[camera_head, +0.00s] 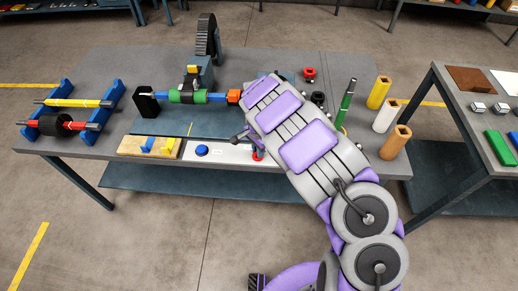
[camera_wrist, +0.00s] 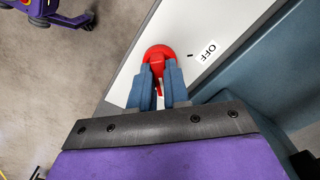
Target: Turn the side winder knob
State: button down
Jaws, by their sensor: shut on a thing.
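A round red knob (camera_wrist: 157,51) sits on a white panel next to a label that reads OFF (camera_wrist: 208,50) in the wrist view. My gripper (camera_wrist: 158,68) is shut on the knob, with one blue-grey finger on each side of its raised red grip. In the head view a bit of the red knob (camera_head: 258,156) shows at the right part of the white panel (camera_head: 226,153), beside my arm. My arm hides most of the gripper there. I cannot tell from one moment how far the knob is turned.
Yellow, white and brown tubes (camera_head: 394,143) stand at the right.

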jog(key=shift+w+r, duration=0.2)
jog(key=shift+r+n+p, duration=0.1)
jog(key=shift+n+p, duration=0.2)
jog(key=shift+p, duration=0.1)
jog(key=n+p, duration=0.2)
jog(key=p, duration=0.1)
jog(key=shift+w+r+n, duration=0.15)
jog(key=shift+n, duration=0.15)
jog(key=n+p, duration=0.4)
jog(key=shift+a+n+p, duration=0.15)
jog(key=shift+n+p, duration=0.15)
jog(key=n+p, duration=0.6)
jog(key=shift+a+p, duration=0.1)
jog(key=shift+p, duration=0.25)
jog(key=n+p, duration=0.3)
jog(key=n, duration=0.1)
jog(key=shift+a+f+p, duration=0.1)
jog(key=shift+f+p, duration=0.15)
jog(key=shift+p, duration=0.15)
jog(key=shift+f, duration=0.1)
